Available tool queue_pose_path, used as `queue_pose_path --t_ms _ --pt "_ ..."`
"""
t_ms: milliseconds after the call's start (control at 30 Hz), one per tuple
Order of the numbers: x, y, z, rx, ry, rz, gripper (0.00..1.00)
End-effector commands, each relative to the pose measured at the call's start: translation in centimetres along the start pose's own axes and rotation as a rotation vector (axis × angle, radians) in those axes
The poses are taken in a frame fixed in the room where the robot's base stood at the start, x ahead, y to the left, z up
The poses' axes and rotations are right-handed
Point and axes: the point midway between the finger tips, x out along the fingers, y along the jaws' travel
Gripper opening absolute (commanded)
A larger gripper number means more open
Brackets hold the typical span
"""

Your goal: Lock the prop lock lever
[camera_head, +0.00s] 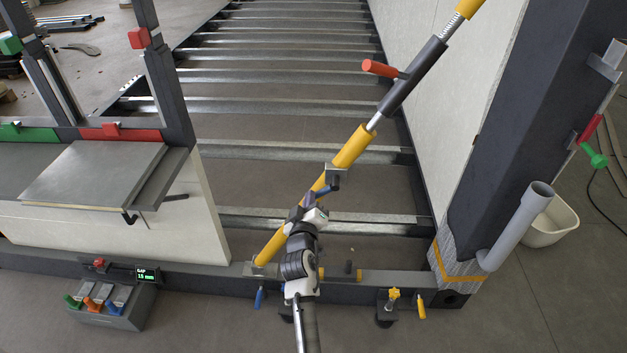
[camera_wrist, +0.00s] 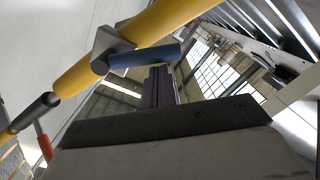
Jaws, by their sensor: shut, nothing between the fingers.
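The prop is a yellow diagonal tube (camera_head: 353,148) running from the bottom rail up to the right; it also crosses the upper left of the wrist view (camera_wrist: 85,75). A grey collar (camera_head: 336,170) sits around its lower half and shows in the wrist view (camera_wrist: 106,47). My gripper (camera_head: 312,200) is just below the lever, shut and empty. Its dark fingers (camera_wrist: 160,82) appear close to the blue grip; I cannot tell whether they touch.
A grey turnbuckle (camera_head: 412,75) with a red handle (camera_head: 380,68) is higher on the prop. Another blue lever (camera_head: 260,297) hangs at the bottom rail (camera_head: 350,288). A panel with small levers (camera_head: 112,303) stands at lower left. A dark post (camera_head: 520,125) stands right. Metal cross beams lie behind.

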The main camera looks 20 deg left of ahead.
Motion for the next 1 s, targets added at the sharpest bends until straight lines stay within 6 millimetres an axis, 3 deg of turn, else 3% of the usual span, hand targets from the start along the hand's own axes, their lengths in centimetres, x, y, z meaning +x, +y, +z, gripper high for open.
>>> queue_pose_path --t_ms 333,1000 --pt "0.1 -0.4 1.9 -0.244 -0.004 0.011 0.0" --pt "0.1 -0.4 2.8 -0.234 -0.004 0.012 0.0"
